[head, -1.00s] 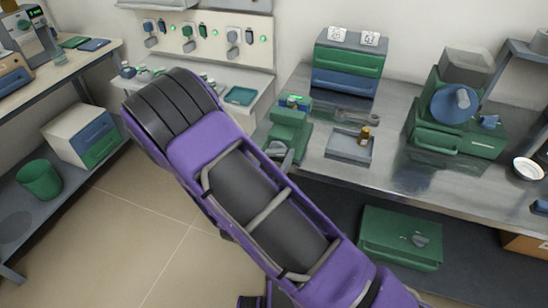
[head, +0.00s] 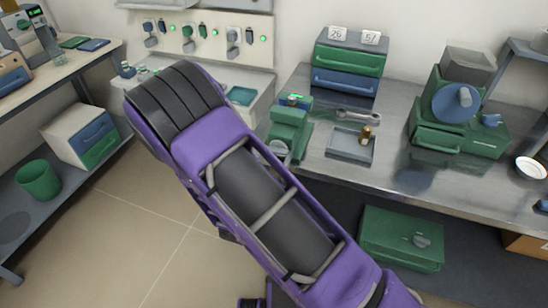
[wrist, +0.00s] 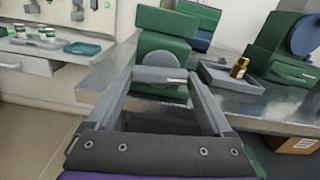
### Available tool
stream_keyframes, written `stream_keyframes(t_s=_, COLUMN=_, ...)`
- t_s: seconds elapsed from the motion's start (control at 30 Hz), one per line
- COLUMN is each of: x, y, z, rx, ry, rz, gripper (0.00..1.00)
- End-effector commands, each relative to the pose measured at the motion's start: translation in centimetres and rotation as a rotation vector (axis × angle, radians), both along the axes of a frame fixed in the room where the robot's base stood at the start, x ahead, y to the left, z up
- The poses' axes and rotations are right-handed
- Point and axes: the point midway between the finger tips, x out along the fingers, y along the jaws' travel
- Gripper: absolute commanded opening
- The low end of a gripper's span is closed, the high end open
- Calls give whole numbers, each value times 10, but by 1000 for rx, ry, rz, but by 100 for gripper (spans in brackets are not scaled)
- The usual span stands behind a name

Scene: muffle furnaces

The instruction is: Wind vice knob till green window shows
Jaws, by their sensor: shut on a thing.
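The green vice (head: 290,128) stands at the left front edge of the steel bench in the head view. A small bright green patch (head: 295,98) shows on its top. Its grey knob (head: 278,148) faces the front, partly covered by my arm. In the wrist view the green vice body (wrist: 165,42) is ahead, and the knob's grey crossbar (wrist: 160,74) lies level between my fingertips. My gripper (wrist: 162,77) is shut on the knob, one finger at each end of the bar.
A grey tray (head: 340,151) with a brass piece (head: 365,134) lies right of the vice. A spanner (head: 357,115) lies behind it. Green and blue drawers (head: 346,75) stand at the back. A green machine (head: 450,105) stands further right. Open floor is at the left.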

Motion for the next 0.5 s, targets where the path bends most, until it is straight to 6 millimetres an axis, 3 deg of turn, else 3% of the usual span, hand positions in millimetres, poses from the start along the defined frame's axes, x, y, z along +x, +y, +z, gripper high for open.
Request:
stream_keyframes(t_s=0.1, x=0, y=0, z=0, rx=0, ry=1, rz=0, gripper=29)
stream_keyframes(t_s=0.13, x=0, y=0, z=0, rx=0, ry=1, rz=0, gripper=90)
stream_keyframes(t_s=0.17, x=0, y=0, z=0, rx=0, ry=2, rz=0, gripper=96)
stream_keyframes(t_s=0.2, x=0, y=0, z=0, rx=-1, ry=1, rz=0, gripper=100)
stream_keyframes(t_s=0.5, x=-4, y=2, z=0, rx=-1, ry=2, rz=2, gripper=100)
